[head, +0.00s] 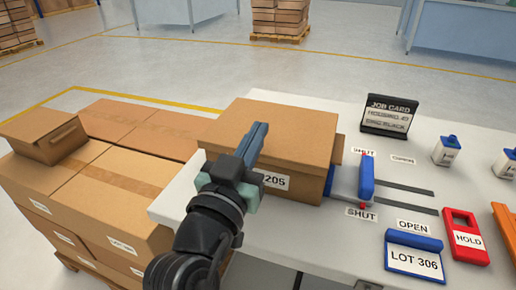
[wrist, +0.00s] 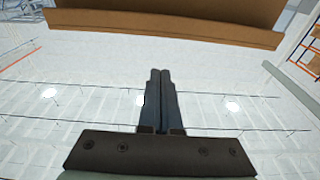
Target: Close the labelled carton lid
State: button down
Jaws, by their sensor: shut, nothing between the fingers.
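The labelled carton (head: 312,180) stands at the left end of the white table, its white label partly hidden by my gripper and showing "205". Its brown lid (head: 275,127) lies level across the top, its edge overhanging the sides; whether it is fully seated I cannot tell. My gripper (head: 258,132) is shut and empty, in front of the carton's near side, with fingertips near lid height. In the wrist view the shut fingers (wrist: 160,72) point toward a brown carton edge (wrist: 165,30), with a visible gap between them.
A LOT 306 sign (head: 414,262), a red HOLD tag (head: 466,240) and a black job card (head: 390,116) are on the table (head: 310,240). Stacked cartons (head: 110,215) adjoin at left.

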jog(key=shift+t, duration=0.5)
jog(key=f+b, duration=0.1)
jog(key=b, duration=0.1)
jog(key=f+b, duration=0.3)
jog(key=b, duration=0.1)
jog(key=shift+s+a+f+b, duration=0.1)
jog(key=shift+s+f+b, duration=0.15)
jog(key=shift+s+b, duration=0.1)
jog(key=shift+f, duration=0.1)
jog(key=shift+w, duration=0.1)
notch_tip(320, 180, up, 5)
jog(key=p, duration=0.4)
jog(key=f+b+v, duration=0.2)
jog(key=v, duration=0.8)
jog(key=s+d+r+n+t+y, duration=0.1)
jog(key=s+r+t+y, duration=0.15)
jog(key=r, duration=0.65)
jog(key=s+d+r+n+t+y, duration=0.2)
jog(key=r+t, duration=0.1)
jog(key=r, duration=0.6)
jog(key=s+d+r+n+t+y, duration=0.1)
jog(key=s+r+t+y, duration=0.15)
jog(key=r, duration=0.55)
notch_tip(320, 180, up, 29)
jog(key=w+h+p, duration=0.1)
jog(key=p, duration=2.8)
jog(key=shift+w+a+f, duration=0.2)
jog(key=shift+w+a, duration=0.05)
